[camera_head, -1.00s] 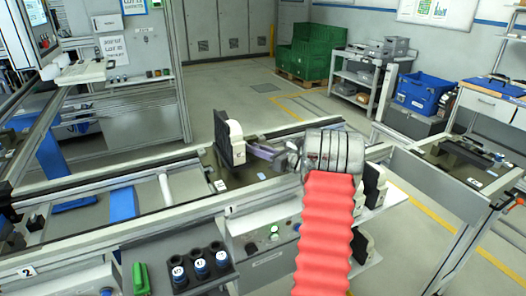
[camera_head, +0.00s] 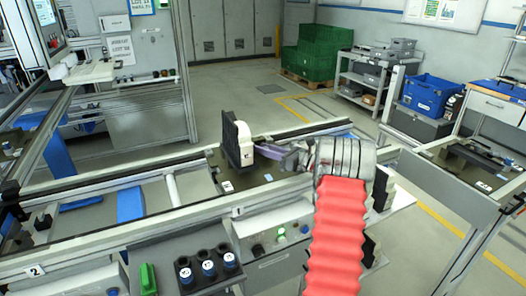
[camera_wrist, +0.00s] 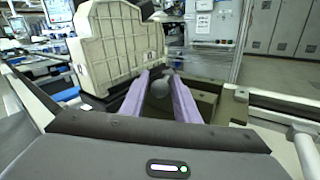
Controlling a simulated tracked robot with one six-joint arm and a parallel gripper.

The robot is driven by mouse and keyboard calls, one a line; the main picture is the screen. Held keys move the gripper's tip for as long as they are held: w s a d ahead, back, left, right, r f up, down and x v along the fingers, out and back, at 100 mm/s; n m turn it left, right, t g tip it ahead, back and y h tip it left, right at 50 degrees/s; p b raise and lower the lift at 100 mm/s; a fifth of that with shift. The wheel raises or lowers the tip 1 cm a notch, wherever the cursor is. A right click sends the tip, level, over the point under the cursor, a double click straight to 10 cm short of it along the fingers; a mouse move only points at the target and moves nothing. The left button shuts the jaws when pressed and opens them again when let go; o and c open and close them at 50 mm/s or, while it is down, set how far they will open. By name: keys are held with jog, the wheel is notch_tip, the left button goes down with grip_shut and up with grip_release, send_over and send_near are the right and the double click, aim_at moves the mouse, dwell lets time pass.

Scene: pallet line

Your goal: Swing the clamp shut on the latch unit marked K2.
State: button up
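A cream block with a black back plate (camera_head: 237,142) stands upright on the line; in the wrist view its ribbed cream face (camera_wrist: 120,48) fills the upper left. No K2 marking is readable, so I cannot tell whether this is the latch unit K2. My gripper (camera_head: 271,152) is just right of the block, its purple fingers pointing toward it. In the wrist view my fingers (camera_wrist: 162,76) are apart, with a grey round knob (camera_wrist: 160,89) showing between them. Whether they touch the knob cannot be told. No clamp arm is clearly visible.
A black holder (camera_head: 210,282) with blue-and-black cylinders and a green handle (camera_head: 148,278) sit at the front. More black-and-cream blocks (camera_head: 384,188) are partly hidden behind my arm. A blue crate (camera_head: 430,94) and green crates (camera_head: 318,52) stand farther back.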

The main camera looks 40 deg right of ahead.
notch_tip(320, 180, up, 10)
jog(key=shift+f, duration=0.1)
dwell(0.5)
